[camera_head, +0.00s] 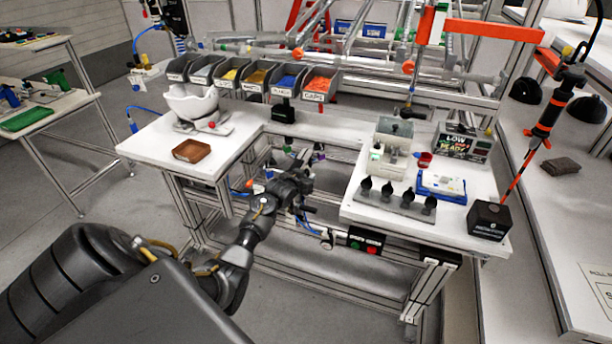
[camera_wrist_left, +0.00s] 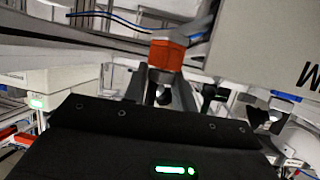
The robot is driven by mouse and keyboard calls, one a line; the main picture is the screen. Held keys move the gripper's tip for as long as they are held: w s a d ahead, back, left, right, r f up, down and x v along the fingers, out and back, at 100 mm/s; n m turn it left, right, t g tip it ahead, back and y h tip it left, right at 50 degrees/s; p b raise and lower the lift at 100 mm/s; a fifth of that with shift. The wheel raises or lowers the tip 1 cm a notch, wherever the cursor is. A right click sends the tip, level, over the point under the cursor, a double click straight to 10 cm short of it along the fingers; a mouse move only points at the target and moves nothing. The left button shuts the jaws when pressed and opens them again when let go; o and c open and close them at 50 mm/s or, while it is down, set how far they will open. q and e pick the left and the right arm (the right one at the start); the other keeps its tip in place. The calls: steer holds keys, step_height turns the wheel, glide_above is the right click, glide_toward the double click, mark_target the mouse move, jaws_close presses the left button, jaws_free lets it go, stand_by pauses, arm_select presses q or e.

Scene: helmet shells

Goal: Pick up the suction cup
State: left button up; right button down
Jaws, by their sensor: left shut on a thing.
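My left gripper (camera_head: 303,172) reaches from the lower left into the gap between the two white tabletops, near tabletop height. Its jaws are small and dark in the head view, and what they hold is hard to see there. In the left wrist view, the left gripper (camera_wrist_left: 165,98) is shut on a part with an orange-red block (camera_wrist_left: 167,53) and a pale metal piece below it, which looks like the suction cup. The cup's lower end is hidden between the dark fingers. My right gripper is not in view.
The left tabletop holds a brown tray (camera_head: 191,150) and a white helmet shell (camera_head: 193,104). The right tabletop holds a row of black cones (camera_head: 398,199), a blue-and-white box (camera_head: 441,186) and a black cube (camera_head: 489,220). Labelled bins (camera_head: 319,84) line the back. Metal framing surrounds the gap.

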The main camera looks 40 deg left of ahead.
arm_select(q)
steer(key=shift+a+r, duration=0.1)
steer(key=shift+r+b, duration=0.4)
steer(key=shift+r, duration=0.2)
steer(key=s+a+r+b, duration=0.2)
steer(key=s+a+r, duration=0.6)
steer(key=s+r, duration=0.3)
steer(key=shift+a+r, duration=0.3)
steer(key=shift+r, duration=0.05)
steer(key=shift+s, duration=0.1)
